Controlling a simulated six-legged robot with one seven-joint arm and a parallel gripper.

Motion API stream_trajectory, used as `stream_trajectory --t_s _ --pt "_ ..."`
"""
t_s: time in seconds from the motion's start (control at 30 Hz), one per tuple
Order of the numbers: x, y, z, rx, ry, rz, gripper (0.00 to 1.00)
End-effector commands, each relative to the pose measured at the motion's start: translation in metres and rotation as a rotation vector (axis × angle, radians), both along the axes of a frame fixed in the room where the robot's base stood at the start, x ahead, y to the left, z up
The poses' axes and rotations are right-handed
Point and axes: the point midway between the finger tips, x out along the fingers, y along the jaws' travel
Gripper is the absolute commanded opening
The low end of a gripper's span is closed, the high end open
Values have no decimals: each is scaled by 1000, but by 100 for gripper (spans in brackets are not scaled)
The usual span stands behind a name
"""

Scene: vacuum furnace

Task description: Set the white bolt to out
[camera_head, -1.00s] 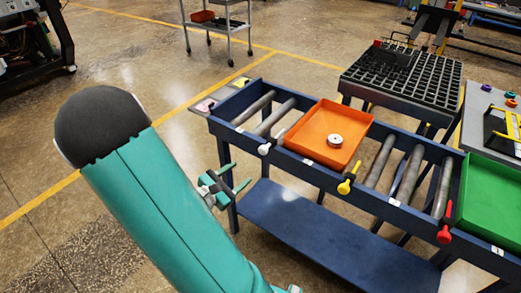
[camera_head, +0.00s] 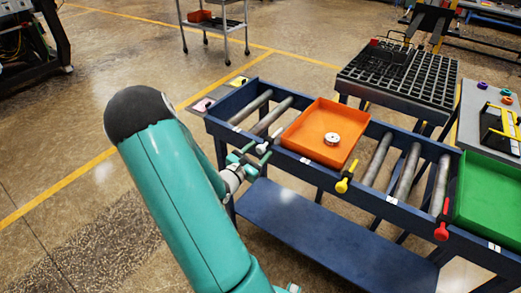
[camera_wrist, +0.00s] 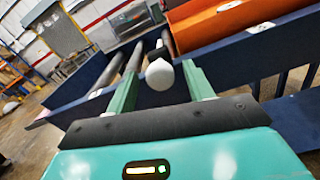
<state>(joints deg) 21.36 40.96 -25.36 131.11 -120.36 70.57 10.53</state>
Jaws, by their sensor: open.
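The white bolt (camera_head: 262,148) sits on the near side rail of the blue roller conveyor, toward its left end. In the wrist view its round white knob (camera_wrist: 160,75) is between my two green fingers, with a dark stem behind it. My gripper (camera_head: 255,155) is open at the conveyor's near side, with one finger on each side of the knob. It also shows in the wrist view (camera_wrist: 159,82). There is a visible gap beside the knob, and I cannot tell whether either finger touches it.
An orange tray (camera_head: 306,133) holding a white ring rests on the rollers just right of the bolt. A yellow bolt (camera_head: 342,186) and a red bolt (camera_head: 441,232) stick out farther along the rail. A green tray (camera_head: 490,205) lies at the right end.

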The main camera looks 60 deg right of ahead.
Motion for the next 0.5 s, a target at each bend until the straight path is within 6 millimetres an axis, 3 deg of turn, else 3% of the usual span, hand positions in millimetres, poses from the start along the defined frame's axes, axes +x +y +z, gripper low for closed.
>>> stream_trajectory --t_s 0.13,0.43,0.5 --pt "-2 -13 0 1 0 -1 52" --pt "-3 -16 0 1 1 0 52" --pt "-3 -16 0 1 1 0 40"
